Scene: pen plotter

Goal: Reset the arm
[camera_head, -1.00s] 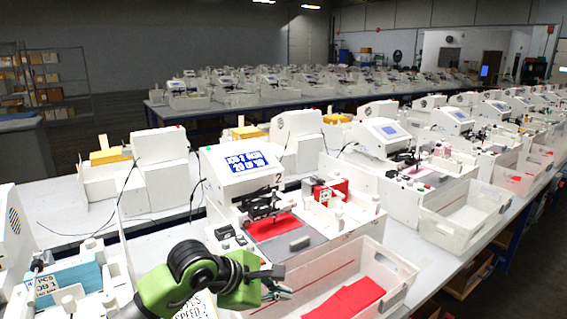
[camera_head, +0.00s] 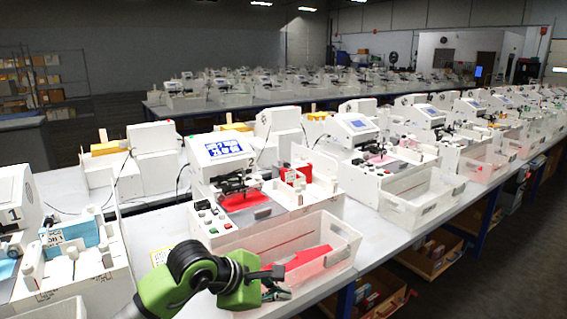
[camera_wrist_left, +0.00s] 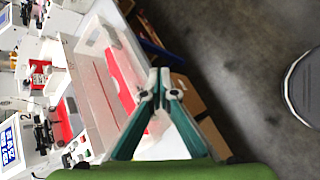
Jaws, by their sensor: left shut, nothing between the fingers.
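My left arm, green and black, comes in at the bottom of the head view. Its gripper (camera_head: 277,291) is in front of the white bin and appears empty. In the left wrist view the gripper fingertips (camera_wrist_left: 158,82) meet and hold nothing. Plotter 2 (camera_head: 221,150), a white machine with a blue and white screen, stands behind the bin. Red material (camera_head: 240,201) lies under its pen carriage. The white bin (camera_head: 344,236) beside the plotter holds red pieces (camera_head: 309,256). My right gripper does not show.
Plotter 1 (camera_head: 14,200) stands at the left with light blue blocks (camera_head: 82,232). More plotters and white bins (camera_head: 423,199) line the table to the right. Cardboard boxes (camera_head: 433,257) sit on a shelf under the table. The floor at the right is clear.

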